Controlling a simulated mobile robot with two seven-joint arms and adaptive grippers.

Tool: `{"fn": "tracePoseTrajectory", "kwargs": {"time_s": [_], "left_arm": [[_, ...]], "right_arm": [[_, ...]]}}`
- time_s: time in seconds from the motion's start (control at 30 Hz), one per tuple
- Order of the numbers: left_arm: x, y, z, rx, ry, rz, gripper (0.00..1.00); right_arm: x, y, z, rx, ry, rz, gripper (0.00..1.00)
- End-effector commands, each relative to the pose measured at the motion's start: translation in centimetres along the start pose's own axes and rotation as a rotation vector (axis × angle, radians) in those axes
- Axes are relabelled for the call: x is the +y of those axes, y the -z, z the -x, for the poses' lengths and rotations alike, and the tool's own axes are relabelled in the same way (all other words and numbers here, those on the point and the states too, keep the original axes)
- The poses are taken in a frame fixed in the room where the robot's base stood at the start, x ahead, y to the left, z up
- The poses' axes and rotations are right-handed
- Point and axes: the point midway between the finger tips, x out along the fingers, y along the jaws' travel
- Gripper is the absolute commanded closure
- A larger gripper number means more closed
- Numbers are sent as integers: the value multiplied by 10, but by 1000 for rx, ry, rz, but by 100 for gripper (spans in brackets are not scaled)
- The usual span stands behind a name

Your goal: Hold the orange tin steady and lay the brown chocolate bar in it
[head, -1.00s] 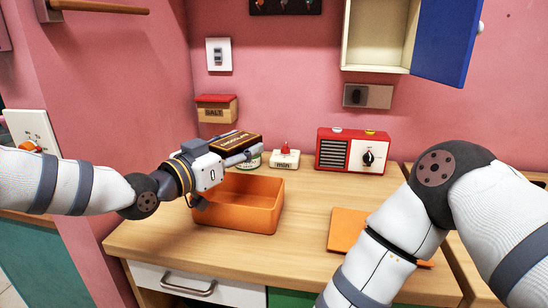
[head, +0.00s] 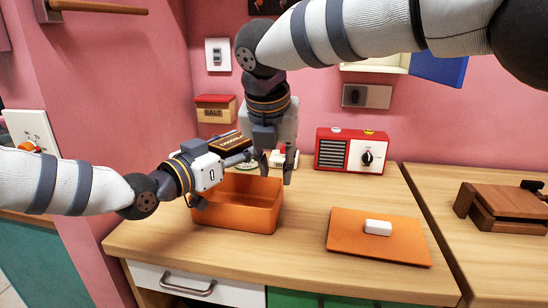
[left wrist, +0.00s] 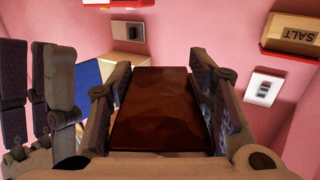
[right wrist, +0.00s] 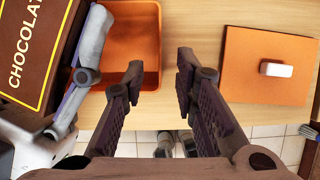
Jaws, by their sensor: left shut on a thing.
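The orange tin (head: 240,218) is an open box standing on the wooden counter. My left gripper (head: 240,147) is shut on the brown chocolate bar (head: 225,142), above the tin's back. The dark brown bar (left wrist: 158,110) fills the space between its fingers in the left wrist view. Its yellow lettering (right wrist: 28,50) shows in the right wrist view. My right gripper (head: 278,168) is open and empty, pointing down near the tin's back right corner. The tin (right wrist: 130,40) shows beyond its fingers in the right wrist view. No gripper visibly grasps the tin.
An orange board (head: 375,247) with a white block (head: 377,227) lies right of the tin. A red and white radio (head: 350,151) stands at the back, and a salt box (head: 214,110) hangs on the wall. A brown wooden object (head: 502,205) sits on the right counter.

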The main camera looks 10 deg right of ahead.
Motion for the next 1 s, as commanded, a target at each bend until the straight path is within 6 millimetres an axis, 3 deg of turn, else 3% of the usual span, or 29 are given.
{"fn": "tracePoseTrajectory", "kwargs": {"time_s": [0.2,0.4,0.77,0.9,1.0], "left_arm": [[0,0,0,1,0,0,85],[0,0,0,1,0,0,85],[0,0,0,1,0,0,85],[0,0,0,1,0,0,85],[0,0,0,1,0,0,85]], "right_arm": [[0,2,-56,4,3,4,73],[0,2,-88,3,1,3,73],[0,1,-95,2,1,5,73],[0,2,-95,2,1,5,100],[0,2,-95,2,1,5,100]]}}
